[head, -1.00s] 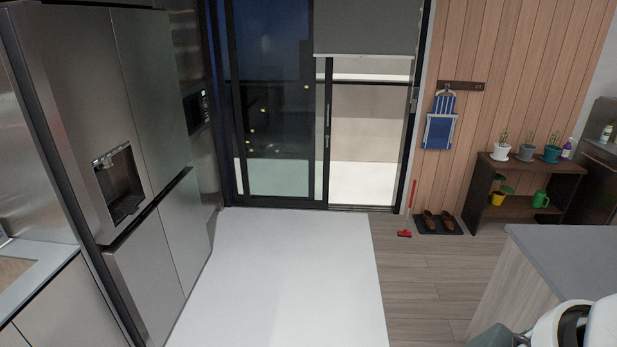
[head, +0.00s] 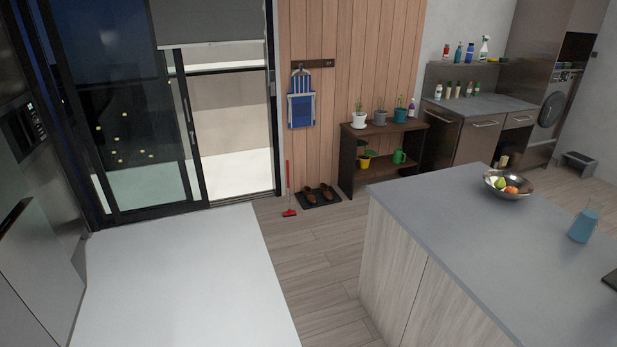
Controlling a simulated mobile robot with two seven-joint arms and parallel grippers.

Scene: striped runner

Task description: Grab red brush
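The red brush (head: 289,213) has its head on the wooden floor and a thin red handle standing up along the edge of the wood-panelled wall, beside the sliding glass door. It is across the room, left of a dark mat with brown shoes (head: 319,195). Neither of my grippers shows in the head view, so their state is hidden.
A grey-topped island (head: 450,215) fills the right foreground, with a fruit bowl (head: 508,185) on it. A plant shelf (head: 350,160) stands right of the shoes. The fridge (head: 35,260) is at left.

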